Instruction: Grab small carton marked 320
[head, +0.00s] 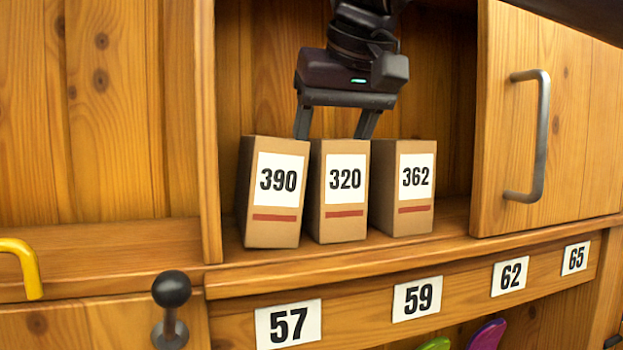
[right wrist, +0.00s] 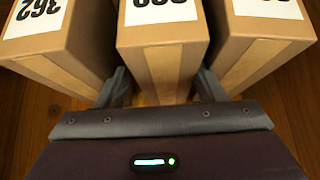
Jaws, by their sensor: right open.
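The small carton marked 320 (head: 343,222) stands upright on the cabinet shelf, between the carton marked 390 (head: 270,231) and the carton marked 362 (head: 402,222). My right gripper (head: 335,130) reaches down from above, its fingers at the back of the middle carton's top. In the right wrist view the open fingers (right wrist: 163,90) straddle the middle carton (right wrist: 163,58), one on each side, in the gaps beside its neighbours. Its label is partly cut off there. The fingertips' lower ends are hidden in the head view. My left gripper is not in view.
The neighbouring cartons stand close on both sides, leaving narrow gaps. A wooden divider (head: 207,130) is at left and a door with a metal handle (head: 541,140) at right. Number tags, including 59 (head: 417,298), line the shelf front. A black knob (head: 171,289) sticks out below.

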